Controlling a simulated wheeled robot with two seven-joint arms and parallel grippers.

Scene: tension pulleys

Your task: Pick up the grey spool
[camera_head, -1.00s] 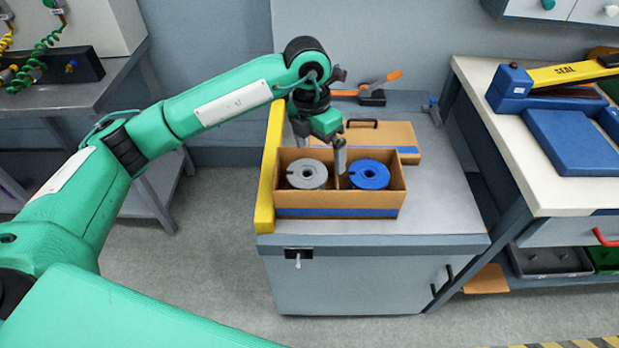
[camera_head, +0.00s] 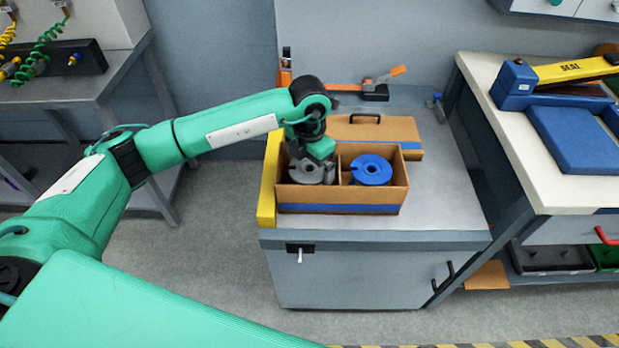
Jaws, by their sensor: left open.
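The grey spool (camera_head: 309,173) lies flat in the left compartment of an open cardboard box (camera_head: 340,208) on the grey cabinet top. My left gripper (camera_head: 309,168) points down over the grey spool and hides part of it. It is open; I cannot tell whether its fingers touch the spool. A blue spool (camera_head: 371,172) lies flat in the right compartment, beyond a thin divider. My right gripper is not in view.
A yellow bar (camera_head: 267,185) runs along the cabinet's left edge, close to the box. A cardboard lid (camera_head: 375,133) with a black handle lies behind the box. An orange-handled tool (camera_head: 375,88) lies at the back. The cabinet top right of the box is clear.

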